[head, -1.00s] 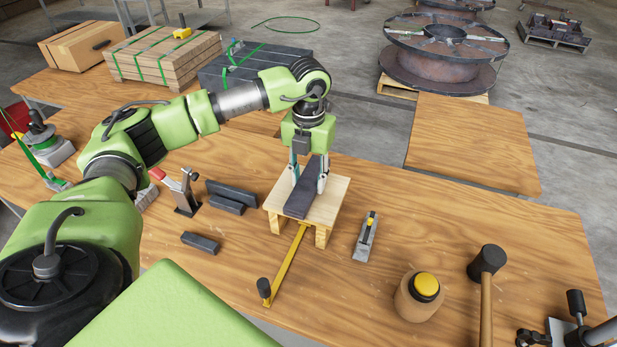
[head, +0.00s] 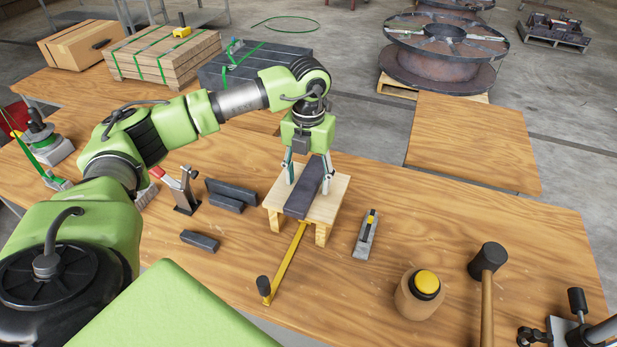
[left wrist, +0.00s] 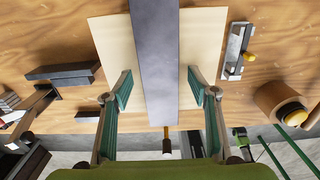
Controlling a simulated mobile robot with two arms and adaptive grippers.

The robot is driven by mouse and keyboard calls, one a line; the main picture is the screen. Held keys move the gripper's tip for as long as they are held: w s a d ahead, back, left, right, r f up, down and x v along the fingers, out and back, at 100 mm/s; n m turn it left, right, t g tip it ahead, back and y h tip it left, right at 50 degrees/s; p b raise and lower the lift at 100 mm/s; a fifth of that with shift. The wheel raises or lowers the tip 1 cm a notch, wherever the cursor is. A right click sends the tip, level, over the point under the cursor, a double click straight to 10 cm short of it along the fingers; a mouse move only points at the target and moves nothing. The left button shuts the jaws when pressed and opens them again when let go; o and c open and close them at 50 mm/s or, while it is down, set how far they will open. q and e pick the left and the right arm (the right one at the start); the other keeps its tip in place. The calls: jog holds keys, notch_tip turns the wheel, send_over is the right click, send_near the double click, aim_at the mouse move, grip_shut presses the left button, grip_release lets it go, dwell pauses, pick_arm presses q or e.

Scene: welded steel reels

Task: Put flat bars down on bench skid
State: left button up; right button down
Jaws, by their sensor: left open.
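The small wooden bench skid (head: 335,190) stands on the workbench. A dark flat bar (head: 300,200) lies lengthwise across its top; in the left wrist view the bar (left wrist: 156,70) runs down the middle over the pale skid top (left wrist: 113,45). My left gripper (head: 307,179) is open, pointing down, with one finger on each side of the bar. In the left wrist view both fingers (left wrist: 159,88) stand clear of the bar's sides. More dark flat bars (head: 232,192) are left of the skid, and a short dark piece (head: 200,242) lies nearer. My right gripper is out of view.
A red-handled clamp (head: 184,192) stands left of the skid. A yellow bar tool (head: 285,264) lies in front; a small plane-like tool (head: 366,236) lies to the right.

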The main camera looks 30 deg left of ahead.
pick_arm(q)
notch_tip(320, 180, up, 12)
dwell(0.4)
jog(key=shift+d, duration=0.1)
